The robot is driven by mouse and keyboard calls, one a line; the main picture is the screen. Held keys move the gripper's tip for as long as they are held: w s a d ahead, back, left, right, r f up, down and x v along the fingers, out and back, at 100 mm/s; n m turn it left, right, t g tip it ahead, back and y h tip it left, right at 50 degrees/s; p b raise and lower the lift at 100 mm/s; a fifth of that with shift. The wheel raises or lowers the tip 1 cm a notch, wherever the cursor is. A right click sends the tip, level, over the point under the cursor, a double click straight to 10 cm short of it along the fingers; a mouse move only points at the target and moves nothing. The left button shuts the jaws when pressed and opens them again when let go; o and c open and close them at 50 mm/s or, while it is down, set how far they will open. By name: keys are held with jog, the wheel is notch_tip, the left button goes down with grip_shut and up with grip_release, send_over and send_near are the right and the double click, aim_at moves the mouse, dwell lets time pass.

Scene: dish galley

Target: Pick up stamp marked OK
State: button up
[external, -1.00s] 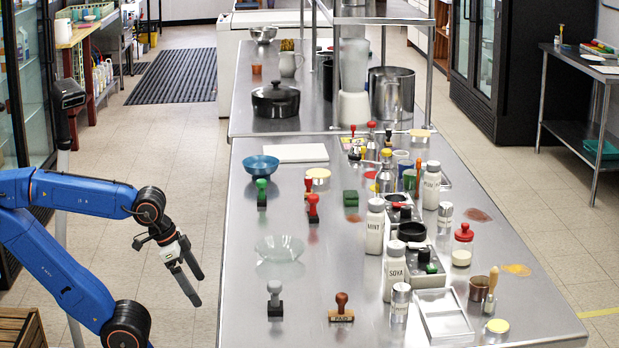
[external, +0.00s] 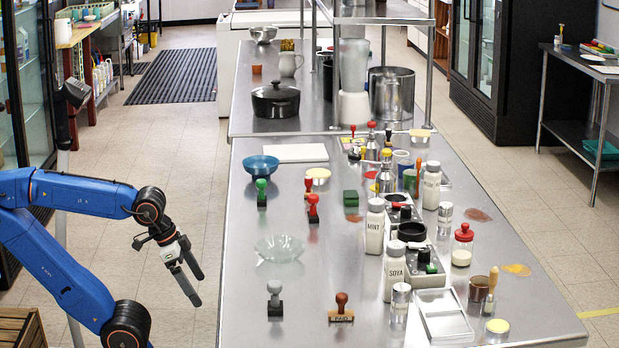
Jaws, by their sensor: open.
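Several stamps stand on the steel counter (external: 240,290). A brown-handled stamp (external: 341,308) at the near side has a wooden block that seems to read PAID. A grey-handled stamp (external: 275,300) stands to its left. A green-handled stamp (external: 262,193) and two red-handled stamps, one nearer (external: 313,209) and one behind it (external: 308,188), stand farther back. I cannot make out an OK marking on any of them. My gripper (external: 191,284) is open and empty, left of the counter edge, pointing down and apart from everything.
A glass bowl (external: 279,248) and a blue bowl (external: 261,165) stand among the stamps. White bottles marked MINT (external: 375,228) and SOYA (external: 394,272), a grey tray (external: 444,315) and a dark stamp holder crowd the right side. The counter's near left is mostly clear.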

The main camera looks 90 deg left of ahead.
dwell(0.4)
jog(key=c, duration=1.4)
notch_tip(320, 180, up, 37)
jog(key=n+g, duration=0.5)
jog(key=n, duration=1.2)
send_over(262, 192)
jog(key=a, duration=0.2)
jog(key=f, duration=1.7)
jog(key=shift+s+d, duration=0.2)
jog(key=shift+d, duration=0.05)
jog(key=shift+w+d+f, duration=0.1)
jog(key=shift+f, duration=1.3)
jog(key=shift+w+d+f, duration=0.1)
jog(key=shift+f, duration=1.25)
